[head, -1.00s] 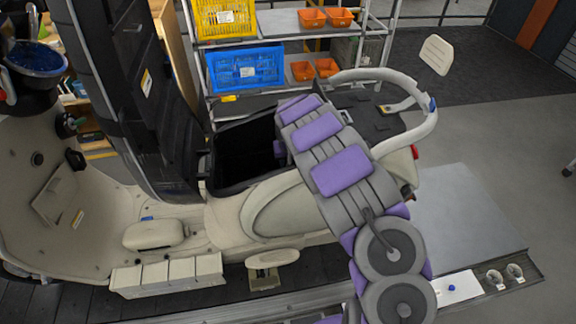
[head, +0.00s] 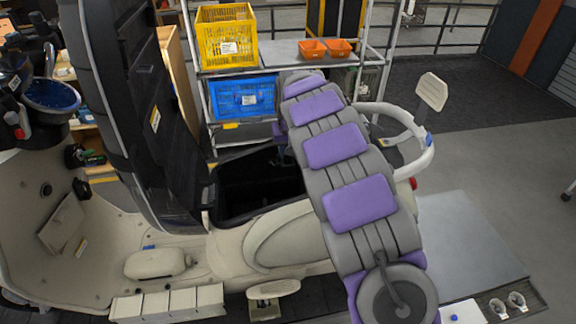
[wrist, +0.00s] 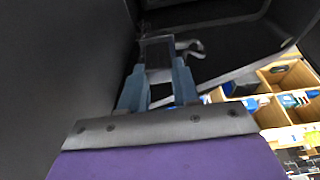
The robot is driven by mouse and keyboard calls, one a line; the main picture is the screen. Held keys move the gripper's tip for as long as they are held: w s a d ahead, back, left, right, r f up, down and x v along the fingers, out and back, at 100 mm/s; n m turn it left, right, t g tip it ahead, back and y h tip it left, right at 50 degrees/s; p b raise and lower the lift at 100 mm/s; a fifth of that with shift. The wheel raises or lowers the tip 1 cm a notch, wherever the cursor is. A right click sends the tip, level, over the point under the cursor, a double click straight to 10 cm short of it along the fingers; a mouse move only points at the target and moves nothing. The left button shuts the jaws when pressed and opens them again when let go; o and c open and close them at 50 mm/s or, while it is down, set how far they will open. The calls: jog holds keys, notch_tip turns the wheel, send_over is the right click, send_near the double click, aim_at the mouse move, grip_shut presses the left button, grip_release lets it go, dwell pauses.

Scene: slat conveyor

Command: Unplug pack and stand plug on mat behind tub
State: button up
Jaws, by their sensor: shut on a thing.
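A black open tub (head: 228,205) sits in the cream scooter body under the raised seat. My arm reaches across the right part of the scooter, and my gripper is down at the tub's far right side, mostly hidden in the head view. In the wrist view my gripper (wrist: 158,84) has its two blue-grey fingers shut on a small dark thing (wrist: 157,50), likely the plug. A pale grey strap or cable (wrist: 190,48) shows just beyond it. The pack cannot be made out in the dark tub. The mat behind the tub is mostly hidden by my arm.
The raised black seat (head: 160,125) stands left of the tub. A cream grab rail (head: 425,150) with a backrest pad (head: 432,91) curves round the right rear. A rack with a yellow crate (head: 227,35), a blue crate (head: 243,97) and orange bins (head: 313,48) stands behind.

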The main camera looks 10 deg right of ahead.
notch_tip(320, 180, up, 9)
jog(key=shift+d+f+p, duration=0.1)
jog(key=shift+p, duration=0.4)
jog(key=shift+r+p, duration=0.3)
jog(key=shift+r, duration=0.2)
jog(key=shift+r+p, duration=1.2)
jog(key=shift+r, duration=0.85)
jog(key=shift+r, duration=0.35)
jog(key=shift+r+p, duration=1.5)
jog(key=shift+r, duration=0.5)
jog(key=shift+r+p, duration=0.4)
jog(key=shift+r, duration=0.3)
jog(key=shift+r+p, duration=0.45)
jog(key=shift+p, duration=0.05)
